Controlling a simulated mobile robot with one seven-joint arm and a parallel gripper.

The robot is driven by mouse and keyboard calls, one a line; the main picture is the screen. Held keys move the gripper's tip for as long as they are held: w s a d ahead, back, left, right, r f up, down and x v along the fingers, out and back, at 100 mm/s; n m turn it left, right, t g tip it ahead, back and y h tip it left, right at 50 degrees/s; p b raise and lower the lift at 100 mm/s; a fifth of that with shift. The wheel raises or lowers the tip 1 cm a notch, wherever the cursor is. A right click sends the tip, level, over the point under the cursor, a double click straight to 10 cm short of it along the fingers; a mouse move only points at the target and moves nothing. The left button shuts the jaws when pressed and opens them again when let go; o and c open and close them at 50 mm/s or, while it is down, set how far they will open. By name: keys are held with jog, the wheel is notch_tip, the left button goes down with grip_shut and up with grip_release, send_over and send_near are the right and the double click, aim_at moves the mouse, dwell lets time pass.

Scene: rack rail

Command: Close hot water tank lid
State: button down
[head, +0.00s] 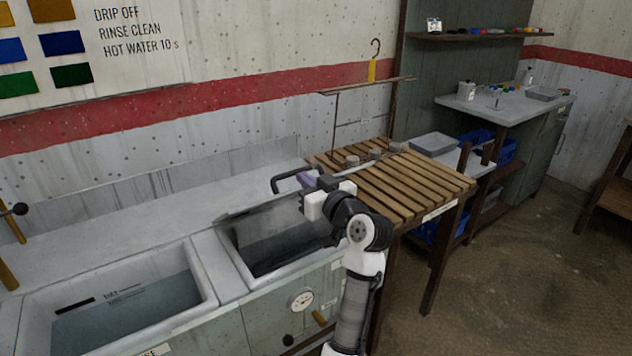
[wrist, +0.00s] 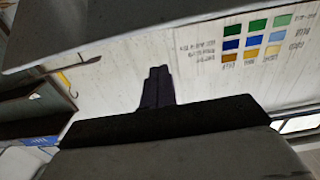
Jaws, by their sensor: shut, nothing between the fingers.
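The hot water tank (head: 240,268) is the right-hand basin, with a round gauge on its front. Its inside shows dark below a thin grey lid edge (head: 262,204), so the lid looks raised and tilted rather than flat on the rim. A dark bar handle (head: 292,178) sits above the lid edge. My gripper (head: 311,181) is over the tank's back right part, close to the handle; contact cannot be told. In the wrist view my gripper's dark fingers (wrist: 157,86) are together and empty. A grey panel (wrist: 100,35), possibly the lid, crosses the top of that view.
An open basin (head: 130,312) with water lies left of the tank. A slatted wooden table (head: 410,185) stands directly right, with a wire stand (head: 335,125) and small weights on it. A side counter (head: 505,105) stands further back.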

jog(key=p+x, duration=0.1)
jog(key=x, duration=0.5)
jog(key=shift+r+p, duration=0.25)
jog(key=shift+p, duration=0.1)
jog(key=shift+s+d+f+p, duration=0.15)
jog(key=shift+s+d+f, duration=0.2)
jog(key=shift+f, duration=0.25)
jog(key=shift+s+d+f+p, duration=0.1)
jog(key=shift+s+d+f, duration=0.15)
jog(key=shift+s+f, duration=0.3)
jog(key=shift+s+d+f+p, duration=0.15)
jog(key=shift+s+d+f, duration=0.15)
jog(key=shift+f, duration=0.35)
jog(key=shift+f, duration=0.15)
